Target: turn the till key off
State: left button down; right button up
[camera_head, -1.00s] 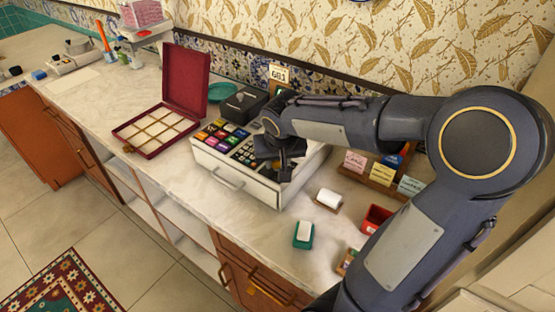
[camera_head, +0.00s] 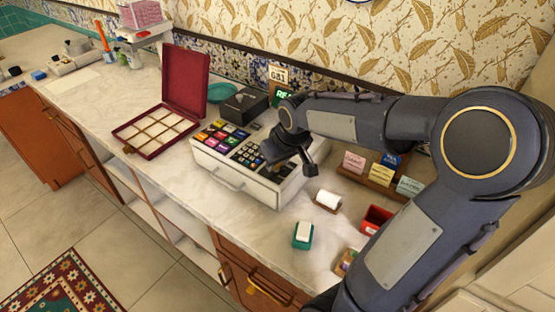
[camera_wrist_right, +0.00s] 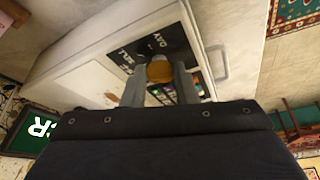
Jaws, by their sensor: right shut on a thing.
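The white till (camera_head: 232,180) stands on the counter, with coloured and dark buttons on top. It also shows in the wrist view (camera_wrist_right: 88,88). My right gripper (camera_head: 287,166) is over the till's right part. In the wrist view its two grey fingers (camera_wrist_right: 159,78) are shut on a round, brass-yellow piece, the till key (camera_wrist_right: 160,70), at a black label plate (camera_wrist_right: 160,45) with white lettering, part of which reads "DAY". The key's shaft and exact angle are hidden. The key cannot be made out in the head view. My left gripper is out of view.
A green-lit display (camera_head: 284,93) stands behind the till. An open red box (camera_head: 184,82) is to its left. A paper roll (camera_head: 328,199), a green holder (camera_head: 303,235), a red tray (camera_head: 376,219) and a card rack (camera_head: 378,183) lie to the right. Counter in front of the box is clear.

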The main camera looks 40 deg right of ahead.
jog(key=shift+d+n+y+b, duration=0.15)
jog(key=shift+n+y+b, duration=0.6)
jog(key=shift+n, duration=1.45)
jog(key=o, duration=1)
jog(key=v, duration=0.7)
jog(key=shift+r, duration=0.4)
jog(key=shift+s, duration=0.1)
